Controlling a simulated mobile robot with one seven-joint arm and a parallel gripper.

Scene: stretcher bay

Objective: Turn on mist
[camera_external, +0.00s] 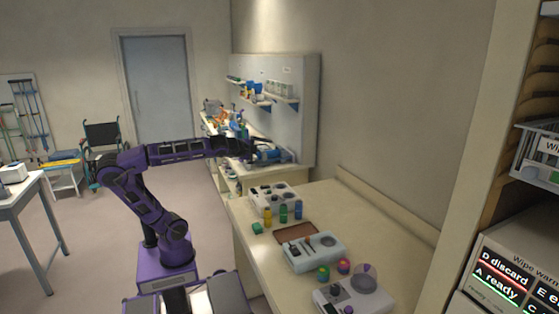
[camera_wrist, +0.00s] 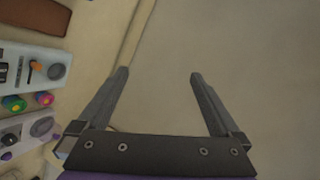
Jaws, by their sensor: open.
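Three light-coloured control units stand on the counter: a near one with dark knobs and a round clear part (camera_external: 335,300), a middle one with small levers (camera_external: 325,255), and a far one (camera_external: 272,203). I cannot read which one controls mist. In the wrist view the middle unit, with an orange-tipped lever (camera_wrist: 56,74), and the near unit with its dark knob (camera_wrist: 41,127) lie at the left edge. My gripper (camera_wrist: 157,76) is open and empty, above the counter and facing the bare wall. In the external view it is small (camera_external: 264,151), beyond the far unit.
A brown mat (camera_external: 296,233) lies between the far and middle units. Several coloured bottles (camera_external: 283,213) stand by the far unit. Green and pink round pieces (camera_external: 323,273) sit between the middle and near units. A wall (camera_external: 400,110) bounds the counter at the right.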

